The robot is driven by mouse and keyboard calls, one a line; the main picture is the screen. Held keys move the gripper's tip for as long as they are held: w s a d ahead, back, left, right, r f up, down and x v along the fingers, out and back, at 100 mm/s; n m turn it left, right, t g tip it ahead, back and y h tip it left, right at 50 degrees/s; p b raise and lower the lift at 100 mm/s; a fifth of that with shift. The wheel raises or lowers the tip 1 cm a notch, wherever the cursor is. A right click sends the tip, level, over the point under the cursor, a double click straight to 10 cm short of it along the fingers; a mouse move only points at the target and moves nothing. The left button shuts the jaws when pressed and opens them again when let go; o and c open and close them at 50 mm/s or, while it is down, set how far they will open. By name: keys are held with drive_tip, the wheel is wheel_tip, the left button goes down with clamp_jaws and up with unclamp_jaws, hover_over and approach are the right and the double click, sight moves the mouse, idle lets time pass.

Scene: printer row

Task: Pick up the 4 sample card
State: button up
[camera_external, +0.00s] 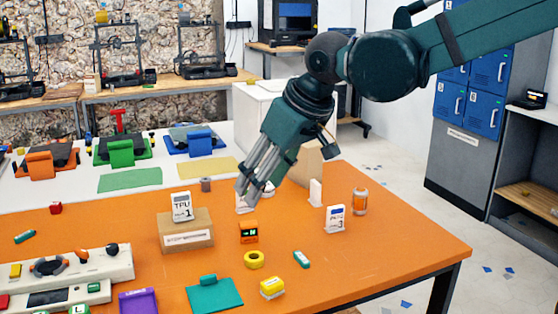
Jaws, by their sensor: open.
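No card with a readable 4 shows. A white card reading TPU and 1 (182,207) stands upright on a cardboard box (186,231). Another white card (335,218) stands to the right on the orange table; its small print is hard to read, with what looks like a 1. A white card (315,192) stands nearly edge-on behind it, its face not readable. A white piece (243,205) is partly hidden behind my gripper's fingers. My gripper (249,191) is open, tilted down to the left, above the middle of the table, between the TPU card and the right-hand cards. It appears empty.
An orange bottle (360,202), an orange display cube (249,232), a yellow ring (254,259), a yellow block (272,288) and a green piece (301,259) lie around. A control panel (67,273) fills the front left. The table's right end is clear.

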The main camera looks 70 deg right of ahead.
drive_tip(key=w+d+f+m+g+p, duration=0.15)
drive_tip(key=w+d+f, duration=0.25)
drive_tip(key=w+d, duration=0.75)
drive_tip(key=m+h+p, duration=0.1)
drive_tip(key=m+p, duration=0.2)
hover_over(245, 209)
drive_tip(key=s+a, duration=0.2)
wheel_tip(245, 209, down, 9)
drive_tip(key=shift+w+d+g, duration=0.15)
drive_tip(key=shift+d+g, duration=0.1)
drive_tip(key=shift+g, duration=0.1)
drive_tip(key=shift+f, duration=0.1)
drive_tip(key=shift+x, duration=1.15)
drive_tip(key=shift+d, duration=0.1)
drive_tip(key=shift+b+x, duration=1.05)
drive_tip(key=shift+x, duration=1.55)
drive_tip(key=shift+d, duration=0.15)
